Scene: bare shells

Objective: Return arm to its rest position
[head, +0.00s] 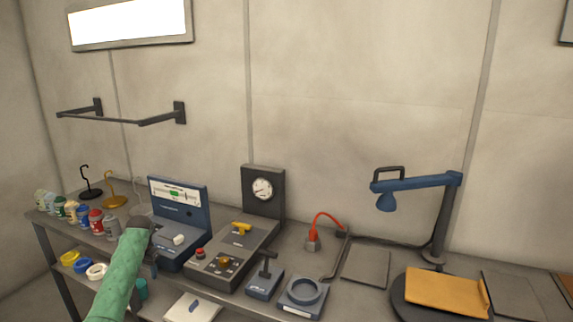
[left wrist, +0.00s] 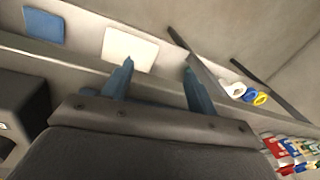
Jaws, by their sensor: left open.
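My left arm (head: 120,278), in a green sleeve, comes in from the bottom left of the head view. My left gripper (head: 152,262) hangs near the front edge of the bench, just in front of the blue meter box (head: 180,208). In the left wrist view its two blue fingers (left wrist: 157,78) are spread apart, with nothing between them. A white panel (left wrist: 130,46) lies beyond the fingertips on a lower level. My right gripper is not in view.
Several small cans (head: 96,221) stand to the left of the arm on the bench (head: 345,297). A control box (head: 234,255) stands to the right. Coloured rings (head: 97,271) lie on the lower shelf.

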